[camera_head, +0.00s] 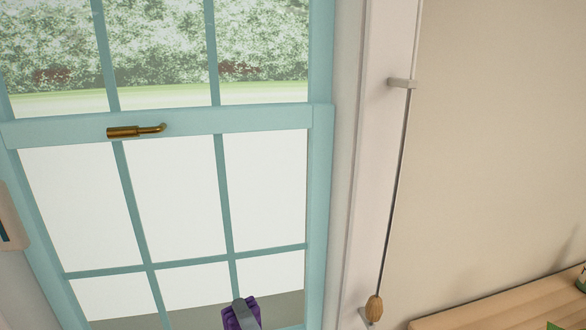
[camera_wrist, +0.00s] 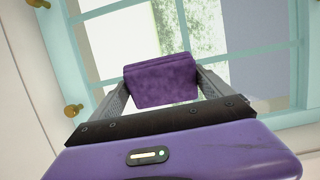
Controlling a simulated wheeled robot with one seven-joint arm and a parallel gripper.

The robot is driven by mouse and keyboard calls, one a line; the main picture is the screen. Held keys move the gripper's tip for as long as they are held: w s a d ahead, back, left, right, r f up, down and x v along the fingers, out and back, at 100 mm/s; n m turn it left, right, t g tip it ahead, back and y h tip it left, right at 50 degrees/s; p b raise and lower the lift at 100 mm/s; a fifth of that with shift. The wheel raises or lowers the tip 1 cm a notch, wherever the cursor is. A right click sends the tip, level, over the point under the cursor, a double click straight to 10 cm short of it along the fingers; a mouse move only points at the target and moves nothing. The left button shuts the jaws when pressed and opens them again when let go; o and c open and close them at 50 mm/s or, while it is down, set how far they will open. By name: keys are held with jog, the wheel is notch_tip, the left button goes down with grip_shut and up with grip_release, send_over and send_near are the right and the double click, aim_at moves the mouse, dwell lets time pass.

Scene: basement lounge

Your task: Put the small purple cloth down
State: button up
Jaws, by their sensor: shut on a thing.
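The small purple cloth (camera_wrist: 160,82) is a folded, soft-looking pad in the wrist view. My gripper (camera_wrist: 163,88) is shut on it, with one grey finger at each side. The cloth is held up in front of the window, and no surface shows touching it. In the head view a purple and grey piece shows at the bottom edge; I cannot tell whether it is the cloth or part of my arm.
A teal-framed window (camera_head: 170,135) with a brass latch (camera_head: 135,131) fills the left and middle. A cord with a wooden knob (camera_head: 374,307) hangs to its right. A wooden surface (camera_head: 510,312) shows at the lower right, with green items at its right edge.

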jog(key=s+d+f+m+t+h, duration=0.1)
jog(key=s+d+f+m+h, duration=0.2)
jog(key=d+f, duration=0.8)
jog(key=s+d+f+m+t+h, duration=0.1)
jog(key=s+d+f+m+h, duration=0.2)
jog(key=s+d+f+h, duration=0.3)
jog(key=s+d+f+p, duration=0.1)
jog(key=d+f, duration=0.4)
jog(key=d, duration=0.6)
jog(key=shift+s+d+f, duration=0.3)
jog(key=shift+s, duration=0.05)
jog(key=shift+s, duration=0.15)
